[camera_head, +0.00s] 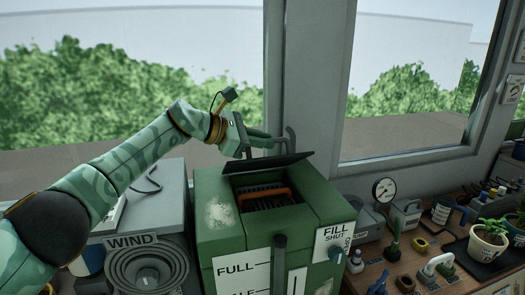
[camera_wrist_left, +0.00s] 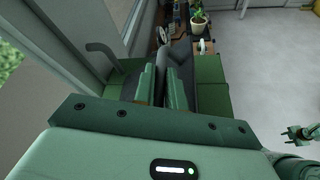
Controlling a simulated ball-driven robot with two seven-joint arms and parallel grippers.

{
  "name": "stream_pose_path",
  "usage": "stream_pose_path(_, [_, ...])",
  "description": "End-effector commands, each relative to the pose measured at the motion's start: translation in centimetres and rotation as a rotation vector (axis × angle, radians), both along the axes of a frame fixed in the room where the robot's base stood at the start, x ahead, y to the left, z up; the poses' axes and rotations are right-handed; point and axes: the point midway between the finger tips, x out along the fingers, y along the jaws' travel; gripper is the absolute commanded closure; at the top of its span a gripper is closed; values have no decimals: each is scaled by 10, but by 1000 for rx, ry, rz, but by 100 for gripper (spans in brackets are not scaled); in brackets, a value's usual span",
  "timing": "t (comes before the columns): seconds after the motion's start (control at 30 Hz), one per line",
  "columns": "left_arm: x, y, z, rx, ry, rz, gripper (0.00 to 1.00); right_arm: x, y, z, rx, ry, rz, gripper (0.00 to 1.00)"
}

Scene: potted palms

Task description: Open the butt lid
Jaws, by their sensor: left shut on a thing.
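The green butt (camera_head: 213,238) stands below the window in the head view. Its dark lid (camera_head: 268,162) is tilted up at the back, and the opening in the top shows. Inside lie a dark ribbed grate and an orange-brown handle (camera_head: 265,194). My left gripper (camera_head: 262,142) is behind and above the lid. In the left wrist view my left gripper (camera_wrist_left: 161,86) is shut on a dark part between its fingers, which looks like the lid. My right gripper (camera_wrist_left: 298,134) shows small at the right edge of the left wrist view, apart from the butt; its jaws are unclear.
The bench at right holds a gauge (camera_head: 384,190), small tools and a potted plant (camera_head: 488,240). A grey hooked pipe (camera_head: 290,140) rises behind the lid.

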Motion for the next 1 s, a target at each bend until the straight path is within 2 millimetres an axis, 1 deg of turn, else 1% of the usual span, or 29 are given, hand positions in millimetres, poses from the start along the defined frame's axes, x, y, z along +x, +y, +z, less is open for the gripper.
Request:
stream_pose_path(0.27, [1, 1, 1, 2, -3, 3, 100, 0, 0, 0, 0, 0, 0, 64])
stream_pose_path(0.3, [1, 1, 0, 2, -4, 2, 85, 0, 0, 0, 0, 0, 0, 64])
stream_pose_path(0.37, [1, 1, 0, 2, -4, 2, 68, 0, 0, 0, 0, 0, 0, 64])
stream_pose_path(0.4, [1, 1, 0, 2, -3, 3, 66, 0, 0, 0, 0, 0, 0, 64])
stream_pose_path(0.67, [0, 1, 1, 1, -2, 1, 66, 0, 0, 1, 0, 0, 1, 64])
stream_pose_path(0.77, [-1, 6, 3, 1, -3, 2, 66, 0, 0, 3, -1, -1, 1, 64])
stream_pose_path(0.87, [-5, 18, 9, 1, -5, 2, 66, 1, -1, 7, -1, -3, 1, 64])
stream_pose_path(0.93, [-9, 31, 14, 2, -5, 3, 66, 2, -1, 11, -1, -6, 1, 64])
stream_pose_path(1.0, [-15, 49, 21, 2, -7, 4, 66, 3, -1, 12, -2, -7, 1, 64])
